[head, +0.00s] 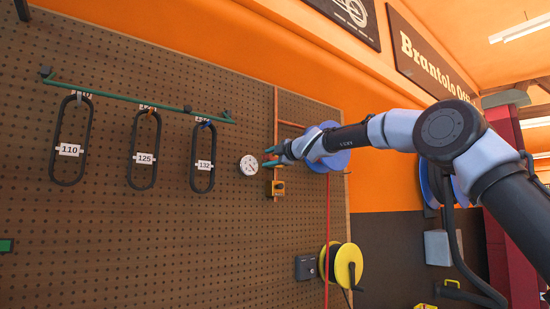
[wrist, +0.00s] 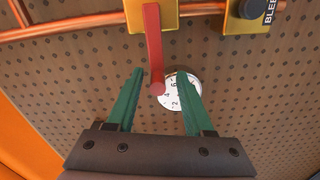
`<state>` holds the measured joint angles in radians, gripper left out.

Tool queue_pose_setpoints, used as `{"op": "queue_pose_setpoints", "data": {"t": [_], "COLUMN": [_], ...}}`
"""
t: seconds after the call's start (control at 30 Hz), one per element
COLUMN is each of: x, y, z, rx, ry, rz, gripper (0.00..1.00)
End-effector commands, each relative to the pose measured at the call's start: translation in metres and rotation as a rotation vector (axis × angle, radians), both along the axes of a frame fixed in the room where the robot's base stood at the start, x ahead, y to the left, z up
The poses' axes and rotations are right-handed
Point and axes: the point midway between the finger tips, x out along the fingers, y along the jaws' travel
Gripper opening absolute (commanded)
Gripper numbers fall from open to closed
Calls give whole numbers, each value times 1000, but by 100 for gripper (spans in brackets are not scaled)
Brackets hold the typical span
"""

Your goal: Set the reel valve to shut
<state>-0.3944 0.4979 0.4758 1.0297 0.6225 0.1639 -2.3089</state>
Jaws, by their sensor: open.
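The red lever (wrist: 153,50) in the wrist view extends down the picture from a yellow valve body (wrist: 153,12) on a copper pipe. It lies roughly across the pipe line. My gripper (wrist: 160,72) is open, its two green fingers on either side of the lever's lower part, with gaps showing on both sides. Whether the lever is at finger depth is hard to tell. In the head view my gripper (head: 270,157) is at the pegboard by the copper pipe, and it hides the lever there. No label for the red lever is readable.
A white dial gauge (wrist: 180,92) is behind the right finger; it also shows in the head view (head: 249,165). A second yellow body with a black knob (wrist: 248,8) has a partly visible "BLEE" label. Hanging loops (head: 203,160) are left; a yellow reel (head: 349,265) is below.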

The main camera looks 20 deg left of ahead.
Motion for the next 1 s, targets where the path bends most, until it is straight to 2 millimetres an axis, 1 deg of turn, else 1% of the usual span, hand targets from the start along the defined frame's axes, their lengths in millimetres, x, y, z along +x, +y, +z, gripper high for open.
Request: {"op": "queue_pose_setpoints", "data": {"t": [0.17,0.5,0.7,1.0], "x": [-6,-33,-45,-60], "y": [-14,-44,-62,-80], "z": [1,0,0,-1], "rx": [1,-1,-1,0], "ry": [1,-1,0,2], "rz": [-4,-2,-4,-1], "gripper": [52,52,52,52]}}
